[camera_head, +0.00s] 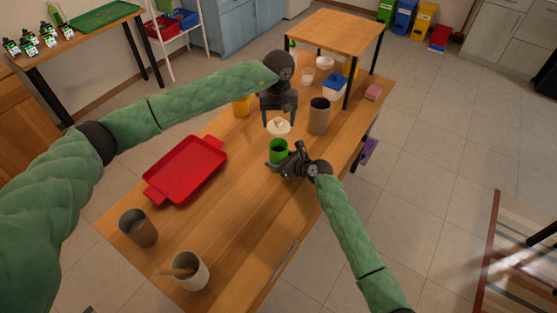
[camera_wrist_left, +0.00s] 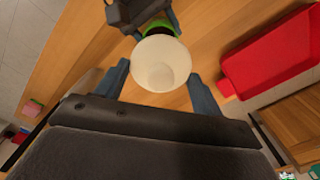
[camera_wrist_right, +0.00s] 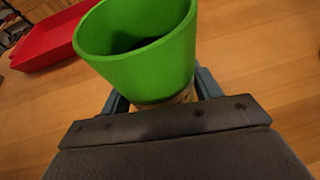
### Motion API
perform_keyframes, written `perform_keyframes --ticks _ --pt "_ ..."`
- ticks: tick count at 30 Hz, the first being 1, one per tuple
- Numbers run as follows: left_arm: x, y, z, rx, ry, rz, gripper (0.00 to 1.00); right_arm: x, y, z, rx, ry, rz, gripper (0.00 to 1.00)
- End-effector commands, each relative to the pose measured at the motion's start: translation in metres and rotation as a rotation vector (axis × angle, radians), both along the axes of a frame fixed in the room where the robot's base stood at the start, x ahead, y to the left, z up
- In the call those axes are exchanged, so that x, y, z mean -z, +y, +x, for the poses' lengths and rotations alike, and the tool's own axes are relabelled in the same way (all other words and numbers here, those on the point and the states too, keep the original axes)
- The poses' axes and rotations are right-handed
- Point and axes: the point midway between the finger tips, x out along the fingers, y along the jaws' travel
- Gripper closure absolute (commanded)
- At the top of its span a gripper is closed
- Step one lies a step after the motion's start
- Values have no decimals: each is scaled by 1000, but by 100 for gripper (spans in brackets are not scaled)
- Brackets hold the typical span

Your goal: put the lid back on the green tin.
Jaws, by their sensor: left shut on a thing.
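The green tin (camera_head: 278,146) stands open-topped near the middle of the wooden table, and its open mouth shows large in the right wrist view (camera_wrist_right: 140,70). My right gripper (camera_head: 284,160) has its fingers on both sides of the tin, low on its body, and looks shut on it; the contact is partly hidden. My left gripper (camera_head: 278,119) is shut on a round whitish lid (camera_head: 279,127). In the left wrist view the lid (camera_wrist_left: 160,65) sits between the fingertips and partly covers the tin (camera_wrist_left: 160,27). The lid is apart from the tin, a little behind it in the head view.
A red tray (camera_head: 187,170) lies to the left. A grey cup (camera_head: 318,116) stands close right of the left gripper. A grey cup (camera_head: 139,228) and a pale cup with a wooden utensil (camera_head: 190,271) stand at the near end. A raised wooden shelf (camera_head: 335,32) stands at the far end.

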Motion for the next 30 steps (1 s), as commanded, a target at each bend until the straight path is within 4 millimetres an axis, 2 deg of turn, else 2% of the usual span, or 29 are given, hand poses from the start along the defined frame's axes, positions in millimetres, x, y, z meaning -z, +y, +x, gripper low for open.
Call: perform_keyframes --ticks 1,3,4,8,20,30 --pt "0 0 0 0 0 0 54 0 0 0 0 0 0 62" --pt "0 0 0 0 0 0 54 0 0 0 0 0 0 76" --pt "0 0 0 0 0 0 54 0 0 0 0 0 0 78" --pt "4 0 0 0 0 0 54 0 0 0 0 0 0 78" --pt "47 0 -1 -1 -1 0 54 0 0 0 0 0 0 78" --pt "49 0 -1 0 -1 0 54 0 0 0 0 0 0 78"
